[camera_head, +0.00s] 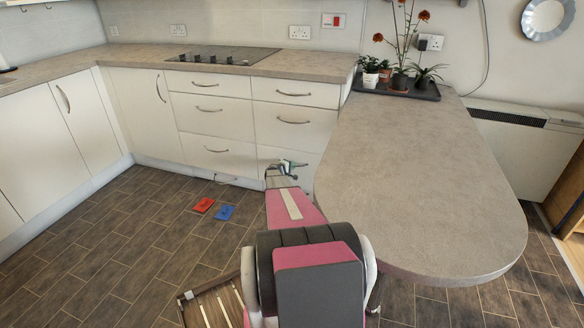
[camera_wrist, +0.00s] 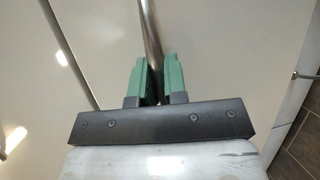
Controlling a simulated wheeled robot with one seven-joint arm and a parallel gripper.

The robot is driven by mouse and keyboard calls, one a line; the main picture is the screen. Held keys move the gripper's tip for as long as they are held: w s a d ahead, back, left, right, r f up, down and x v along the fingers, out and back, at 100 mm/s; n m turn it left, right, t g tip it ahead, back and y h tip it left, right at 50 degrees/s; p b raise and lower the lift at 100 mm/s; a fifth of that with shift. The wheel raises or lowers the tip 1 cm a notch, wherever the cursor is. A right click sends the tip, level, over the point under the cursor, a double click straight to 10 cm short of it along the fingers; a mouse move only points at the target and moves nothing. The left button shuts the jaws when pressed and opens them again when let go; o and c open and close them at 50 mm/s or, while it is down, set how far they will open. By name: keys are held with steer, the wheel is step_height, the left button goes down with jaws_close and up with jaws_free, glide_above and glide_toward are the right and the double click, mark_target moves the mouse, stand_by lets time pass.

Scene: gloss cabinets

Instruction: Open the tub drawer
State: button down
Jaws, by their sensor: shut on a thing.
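The white drawer unit has two columns of drawers with curved metal handles. My gripper (camera_head: 290,166) is at the lowest drawer of the right column (camera_head: 310,166), and my arm partly covers that drawer's front. In the wrist view, the green fingers of my gripper (camera_wrist: 156,82) are shut on a metal bar handle (camera_wrist: 151,35), one finger on each side of it. The white front (camera_wrist: 215,50) lies behind the fingers. The drawers above it look closed. I cannot tell whether the lowest right drawer stands slightly out. No label shows which drawer is the tub drawer.
The rounded grey peninsula counter (camera_head: 430,170) stands close to the right of my arm. A red item (camera_head: 203,205) and a blue item (camera_head: 225,212) lie on the tiled floor to the left. A slatted wooden object (camera_head: 213,305) is near my base. Floor to the left is mostly clear.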

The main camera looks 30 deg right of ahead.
steer(key=s+a, duration=2.4)
steer(key=a, duration=0.5)
steer(key=shift+s, duration=0.35)
steer(key=c, duration=1.2)
jaws_free()
steer(key=v, duration=1.1)
steer(key=shift+w, duration=0.1)
